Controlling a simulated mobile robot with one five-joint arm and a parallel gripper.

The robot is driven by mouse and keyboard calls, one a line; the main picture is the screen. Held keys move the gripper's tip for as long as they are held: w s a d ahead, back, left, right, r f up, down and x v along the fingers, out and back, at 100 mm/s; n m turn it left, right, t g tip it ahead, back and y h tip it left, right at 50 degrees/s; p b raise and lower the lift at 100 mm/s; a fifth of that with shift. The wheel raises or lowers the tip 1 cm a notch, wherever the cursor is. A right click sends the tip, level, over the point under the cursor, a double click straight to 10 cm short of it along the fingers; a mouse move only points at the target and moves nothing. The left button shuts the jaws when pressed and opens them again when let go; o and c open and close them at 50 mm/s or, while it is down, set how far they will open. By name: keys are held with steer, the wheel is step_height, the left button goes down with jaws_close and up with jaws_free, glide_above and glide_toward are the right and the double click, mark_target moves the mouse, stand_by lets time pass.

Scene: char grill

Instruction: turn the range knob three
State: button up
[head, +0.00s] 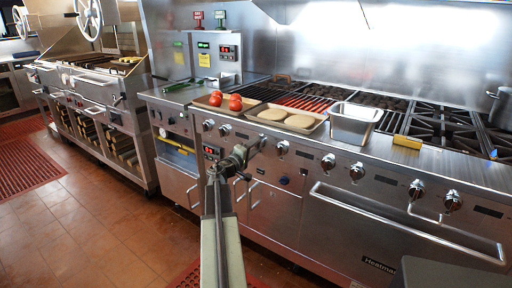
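The range front carries a row of round metal knobs, with one knob (282,148) just right of my gripper. Others to the right are a knob (328,162), a knob (357,171), a knob (416,189) and a knob (453,200). To the left are a knob (208,125) and a knob (224,130). I cannot tell which one is knob three. My gripper (258,146) is raised in front of the control panel between the left pair and the nearest right knob. It covers part of the panel. Its fingers are small, and contact is unclear.
A long oven handle (400,224) and a shorter bracket handle (424,214) project from the range front. Above the knobs sit a tray of patties (300,131), a tray of tomatoes (222,109), a metal pan (353,121) and a yellow block (407,142). Tiled floor (110,225) is open at left.

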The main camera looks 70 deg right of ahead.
steer(key=shift+o, duration=1.4)
steer(key=v, duration=0.7)
steer(key=shift+a+b, duration=0.3)
steer(key=shift+a, duration=0.05)
steer(key=shift+w, duration=0.1)
